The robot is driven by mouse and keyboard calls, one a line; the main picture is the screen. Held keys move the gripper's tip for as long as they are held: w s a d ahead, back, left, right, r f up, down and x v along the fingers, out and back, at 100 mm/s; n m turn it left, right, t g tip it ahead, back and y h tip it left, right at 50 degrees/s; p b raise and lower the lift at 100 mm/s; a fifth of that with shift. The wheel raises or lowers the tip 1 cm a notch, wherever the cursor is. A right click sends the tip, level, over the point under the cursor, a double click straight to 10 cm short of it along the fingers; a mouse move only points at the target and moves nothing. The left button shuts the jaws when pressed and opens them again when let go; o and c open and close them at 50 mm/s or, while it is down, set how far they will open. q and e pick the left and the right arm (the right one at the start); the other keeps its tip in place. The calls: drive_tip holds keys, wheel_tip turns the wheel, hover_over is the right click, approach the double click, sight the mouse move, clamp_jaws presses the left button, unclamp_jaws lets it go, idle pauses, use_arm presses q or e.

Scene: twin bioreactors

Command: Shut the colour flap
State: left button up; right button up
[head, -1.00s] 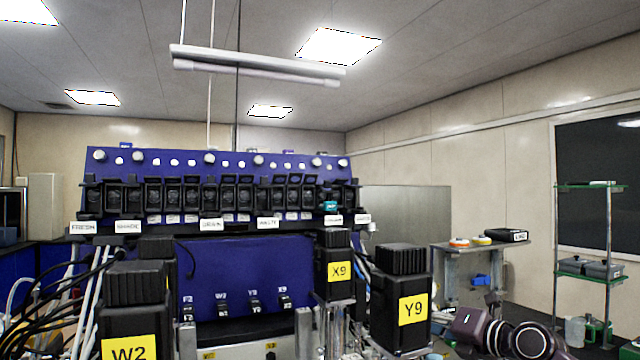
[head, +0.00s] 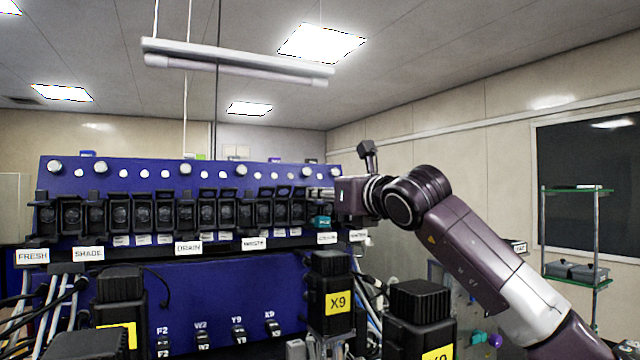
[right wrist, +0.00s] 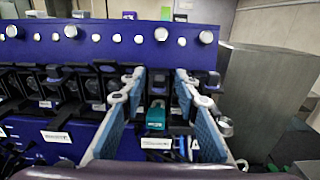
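A row of dark pump heads (head: 165,213) runs along the blue panel (head: 105,176). A teal piece (head: 322,222) sits in a head near the row's right end, above a small white label (head: 327,238) too small to read surely. I cannot tell for certain which flap is the colour one. My right gripper (head: 322,193) is at this end of the row. In the right wrist view its fingers (right wrist: 160,84) are spread, with the teal piece (right wrist: 155,116) and dark parts showing between them. Whether they touch anything is unclear. My left gripper is not in view.
Black bottles stand in front of the panel, one marked X9 (head: 331,300). A grey cabinet (right wrist: 262,95) stands just right of the row. A glass-shelved rack (head: 577,230) is at the far right. Cables hang at the left below the panel.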

drive_tip(key=shift+p+x, duration=0.45)
drive_tip(key=shift+x, duration=0.7)
drive_tip(key=shift+w+a+f, duration=0.15)
drive_tip(key=shift+w+a, duration=0.05)
drive_tip(key=shift+w, duration=0.2)
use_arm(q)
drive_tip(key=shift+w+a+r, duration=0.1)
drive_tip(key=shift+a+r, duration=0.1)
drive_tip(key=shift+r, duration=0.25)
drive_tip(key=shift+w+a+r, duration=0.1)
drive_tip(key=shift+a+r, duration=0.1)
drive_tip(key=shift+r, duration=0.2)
use_arm(e)
drive_tip(key=shift+s, duration=0.1)
drive_tip(key=shift+d, duration=0.1)
drive_tip(key=shift+c, duration=0.3)
